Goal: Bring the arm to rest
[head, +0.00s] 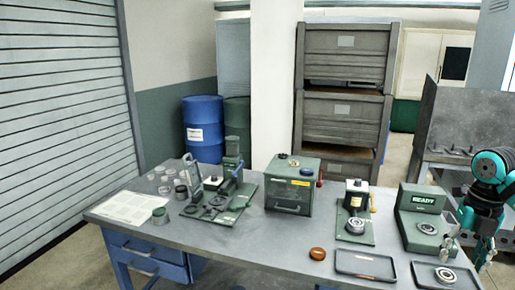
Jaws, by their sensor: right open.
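My right gripper (467,255) hangs at the right edge of the head view, pointing down, with its fingers apart. I see nothing between the fingers. It is in front of the green machine marked READY (423,200) and beside the right dark tray (420,268), which holds a metal ring (445,275). Whether it touches the tray I cannot tell. My left gripper is not in view.
The grey workbench (265,245) carries a lever press (222,195), a green box machine (292,187), a small green station (354,215) with a ring, an orange-brown ring (317,254) and another dark tray (365,265). The bench's front middle is clear.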

